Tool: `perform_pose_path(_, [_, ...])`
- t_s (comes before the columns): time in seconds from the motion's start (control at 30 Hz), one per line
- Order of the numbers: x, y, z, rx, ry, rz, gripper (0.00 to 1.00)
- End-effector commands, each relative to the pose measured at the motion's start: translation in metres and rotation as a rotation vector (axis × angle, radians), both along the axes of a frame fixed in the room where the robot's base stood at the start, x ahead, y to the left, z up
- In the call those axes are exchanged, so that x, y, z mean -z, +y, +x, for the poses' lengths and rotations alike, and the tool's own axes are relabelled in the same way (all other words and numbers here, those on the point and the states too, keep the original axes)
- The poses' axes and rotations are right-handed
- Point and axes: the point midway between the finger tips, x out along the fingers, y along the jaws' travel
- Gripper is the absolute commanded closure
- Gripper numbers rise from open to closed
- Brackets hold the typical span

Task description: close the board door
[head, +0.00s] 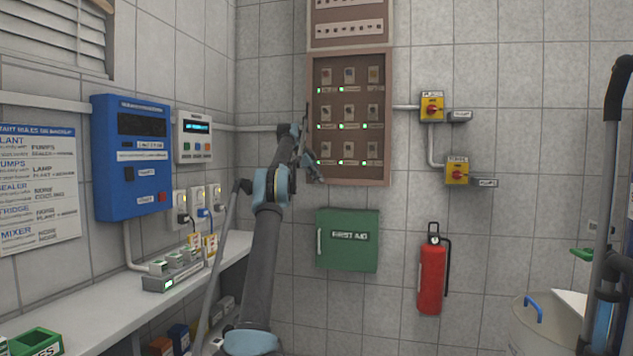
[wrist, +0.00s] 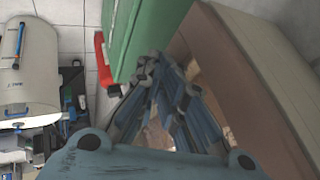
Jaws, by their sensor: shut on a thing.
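The brown board (head: 386,120) hangs on the back wall, its rows of switches and green lights in plain sight. I cannot make out its door clearly in the head view; a thin dark upright edge shows by the board's left side. My gripper (head: 316,178) is at the board's lower left corner. In the wrist view my gripper (wrist: 152,68) has its fingers closed together beside a large brown panel (wrist: 250,75), which looks like part of the board or its door. The exact place of the grip is hidden by the fingers.
A green first-aid box (head: 347,262) hangs just below the board, close to my gripper in the wrist view. A red extinguisher (head: 432,275) and yellow switches (head: 432,107) are to the right. A blue box (head: 132,185) and a shelf (head: 110,310) lie left.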

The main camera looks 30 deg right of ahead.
Motion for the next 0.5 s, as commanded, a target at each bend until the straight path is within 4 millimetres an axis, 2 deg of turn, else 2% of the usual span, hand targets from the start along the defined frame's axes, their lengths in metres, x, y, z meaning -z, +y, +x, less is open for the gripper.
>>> perform_pose_path(0.23, [0.0014,-0.003,0.0,0.0,-0.004,-0.004,1.0])
perform_pose_path(0.5, [0.0,0.0065,-0.0087,0.002,-0.002,-0.003,1.0])
